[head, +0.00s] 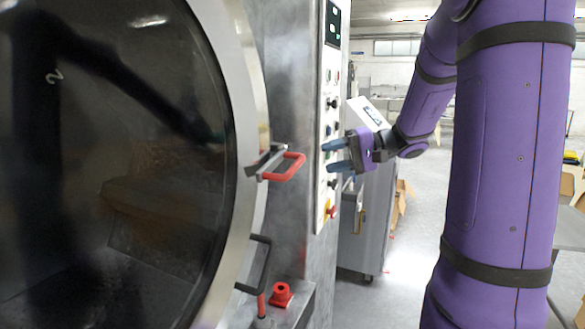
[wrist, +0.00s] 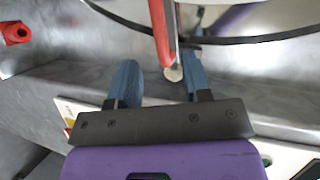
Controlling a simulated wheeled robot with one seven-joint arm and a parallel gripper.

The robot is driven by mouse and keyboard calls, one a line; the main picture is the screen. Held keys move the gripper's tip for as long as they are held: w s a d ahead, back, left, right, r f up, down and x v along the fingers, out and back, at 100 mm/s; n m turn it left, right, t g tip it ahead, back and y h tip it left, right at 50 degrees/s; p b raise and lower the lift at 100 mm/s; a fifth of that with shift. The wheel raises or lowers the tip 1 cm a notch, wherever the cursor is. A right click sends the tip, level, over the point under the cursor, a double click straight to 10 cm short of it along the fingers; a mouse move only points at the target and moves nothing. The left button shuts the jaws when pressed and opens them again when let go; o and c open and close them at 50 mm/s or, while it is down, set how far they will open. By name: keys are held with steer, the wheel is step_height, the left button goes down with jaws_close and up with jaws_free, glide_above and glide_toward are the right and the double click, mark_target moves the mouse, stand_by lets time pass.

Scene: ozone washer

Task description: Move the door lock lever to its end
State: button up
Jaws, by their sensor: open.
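The door lock lever appears to be the red-gripped handle (head: 284,168) on a metal bracket at the right edge of the round door (head: 236,75). In the head view it sticks out toward the right. My gripper (head: 326,156) is open and empty, its two blue fingers pointing left at the lever with a visible gap between. In the wrist view the red lever (wrist: 160,30) comes down from the top edge, its end between the lines of my gripper's fingers (wrist: 160,61). Whether it lies between the fingers in depth I cannot tell.
A black handle (head: 265,262) sits lower on the door edge, above a red fitting (head: 282,293), which also shows in the wrist view (wrist: 16,32). A control panel (head: 329,110) with buttons stands right behind my gripper. Open floor (head: 405,262) lies to the right.

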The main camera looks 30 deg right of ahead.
mark_target(299, 165)
steer(key=x, duration=0.9)
steer(key=shift+a, duration=0.1)
jaws_close()
